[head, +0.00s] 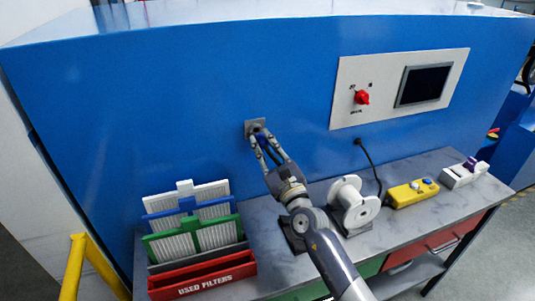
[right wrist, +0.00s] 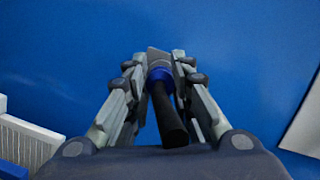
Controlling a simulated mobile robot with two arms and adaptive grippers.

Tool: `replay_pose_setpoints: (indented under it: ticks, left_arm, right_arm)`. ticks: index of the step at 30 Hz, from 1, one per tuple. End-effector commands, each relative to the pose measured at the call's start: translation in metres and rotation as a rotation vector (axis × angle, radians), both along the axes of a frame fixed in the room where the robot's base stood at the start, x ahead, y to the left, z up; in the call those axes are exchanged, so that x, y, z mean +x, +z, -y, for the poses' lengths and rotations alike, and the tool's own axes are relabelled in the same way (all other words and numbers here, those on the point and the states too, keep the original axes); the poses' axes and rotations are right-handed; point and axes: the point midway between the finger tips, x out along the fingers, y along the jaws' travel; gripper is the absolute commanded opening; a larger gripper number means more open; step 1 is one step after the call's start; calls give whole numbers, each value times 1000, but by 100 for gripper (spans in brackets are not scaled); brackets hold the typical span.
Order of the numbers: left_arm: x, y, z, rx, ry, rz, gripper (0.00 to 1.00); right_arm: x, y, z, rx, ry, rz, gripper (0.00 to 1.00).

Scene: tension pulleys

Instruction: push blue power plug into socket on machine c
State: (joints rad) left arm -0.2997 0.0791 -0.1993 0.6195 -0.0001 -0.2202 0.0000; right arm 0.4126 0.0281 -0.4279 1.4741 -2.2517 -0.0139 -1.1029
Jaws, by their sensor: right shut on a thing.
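The blue power plug (right wrist: 160,76) shows in the right wrist view, with a blue ring and a thick black tail pointing back toward the camera. My right gripper (head: 262,141) is shut on it, with fingers on both sides. The socket (head: 254,126) is a grey square plate on the blue machine front (head: 210,75), and the fingertips are right at it. In the right wrist view a grey plate edge (right wrist: 157,53) shows just beyond the plug. The fingers hide how far the plug sits in the socket. My left gripper is not in view.
A filter rack (head: 190,225) with a red "USED FILTERS" bin (head: 203,283) stands on the bench at left. A white spool (head: 354,204), a yellow control box (head: 413,193) and a white block (head: 464,174) stand at right. A panel (head: 399,86) with red knob is above.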

Motion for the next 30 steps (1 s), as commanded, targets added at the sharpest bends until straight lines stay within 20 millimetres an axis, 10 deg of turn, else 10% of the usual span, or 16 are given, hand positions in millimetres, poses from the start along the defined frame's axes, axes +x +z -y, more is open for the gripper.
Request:
replay_pose_setpoints:
  ticks: [30]
  left_arm:
    - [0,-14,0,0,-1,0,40]
  right_arm:
    - [20,1,-7,1,1,0,0]
